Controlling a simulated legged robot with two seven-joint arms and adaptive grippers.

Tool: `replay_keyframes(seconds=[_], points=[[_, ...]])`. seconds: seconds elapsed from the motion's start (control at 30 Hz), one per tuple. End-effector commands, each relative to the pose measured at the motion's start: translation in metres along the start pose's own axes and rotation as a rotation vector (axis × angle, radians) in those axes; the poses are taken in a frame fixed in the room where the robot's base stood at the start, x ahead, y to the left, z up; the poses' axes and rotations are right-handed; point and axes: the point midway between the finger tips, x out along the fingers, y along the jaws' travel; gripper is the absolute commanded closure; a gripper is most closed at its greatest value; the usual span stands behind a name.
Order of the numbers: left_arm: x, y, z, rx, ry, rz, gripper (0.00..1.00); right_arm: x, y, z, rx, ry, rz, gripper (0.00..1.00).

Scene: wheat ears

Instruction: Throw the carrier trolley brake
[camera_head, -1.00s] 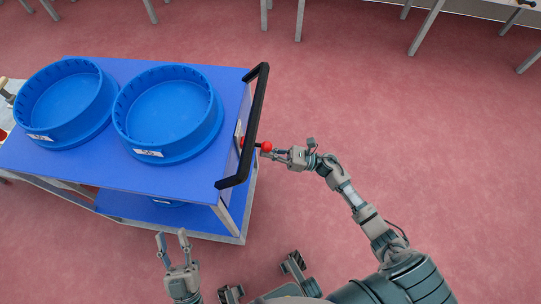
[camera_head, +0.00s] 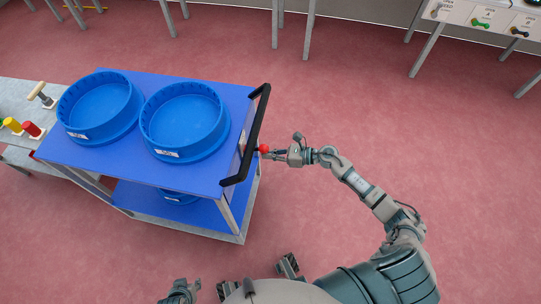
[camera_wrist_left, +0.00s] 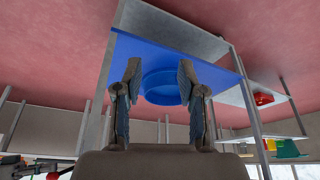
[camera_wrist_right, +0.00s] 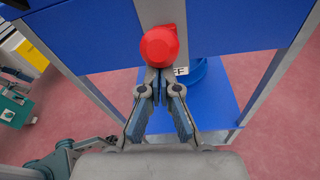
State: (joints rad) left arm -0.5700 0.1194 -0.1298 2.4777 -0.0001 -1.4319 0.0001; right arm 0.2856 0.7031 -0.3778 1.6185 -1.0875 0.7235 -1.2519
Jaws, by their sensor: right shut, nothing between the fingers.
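The carrier trolley (camera_head: 215,90) is blue-topped with a black push handle (camera_head: 252,135) at its right end. The brake's red ball knob (camera_head: 263,148) sticks out below that handle. The knob also shows in the right wrist view (camera_wrist_right: 159,46), in front of a grey upright plate, with a label partly reading "FF" beside it. My right gripper (camera_head: 274,154) is shut and empty, its fingertips (camera_wrist_right: 158,78) close to the knob's near side; I cannot tell whether they touch it. My left gripper (camera_wrist_left: 160,70) is open and empty, low at the bottom edge of the head view.
Two round blue carriers (camera_head: 185,122) (camera_head: 98,108) stand on the trolley top, and another blue round thing (camera_head: 180,197) is on its lower shelf. A table (camera_head: 18,95) with coloured items adjoins on the left. A white panel (camera_head: 485,15) is at the upper right. Open red floor surrounds the trolley.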

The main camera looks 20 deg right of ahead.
Motion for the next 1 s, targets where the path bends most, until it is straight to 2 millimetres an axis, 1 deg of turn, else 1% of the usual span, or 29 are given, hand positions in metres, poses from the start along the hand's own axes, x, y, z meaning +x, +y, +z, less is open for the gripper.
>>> replay_keyframes(seconds=[0.03, 0.13, 0.33, 0.87, 1.0], points=[[-0.004, -0.001, 0.005, -0.001, -0.029, -0.002, 0.60, 0.000, 0.000, 0.003, -0.001, -0.001, 0.000, 1.00], [-0.007, -0.002, 0.016, -0.003, -0.081, -0.005, 0.60, -0.001, 0.001, 0.004, -0.001, -0.001, 0.000, 1.00], [-0.011, -0.004, 0.028, -0.004, -0.137, -0.008, 0.60, -0.001, 0.001, 0.006, -0.001, -0.001, 0.000, 1.00], [-0.010, -0.004, 0.030, -0.005, -0.149, -0.009, 0.60, -0.001, 0.001, 0.008, -0.003, -0.005, 0.000, 1.00], [-0.008, -0.004, 0.028, -0.004, -0.138, -0.008, 0.60, -0.004, -0.002, 0.011, -0.003, -0.005, 0.000, 1.00]])
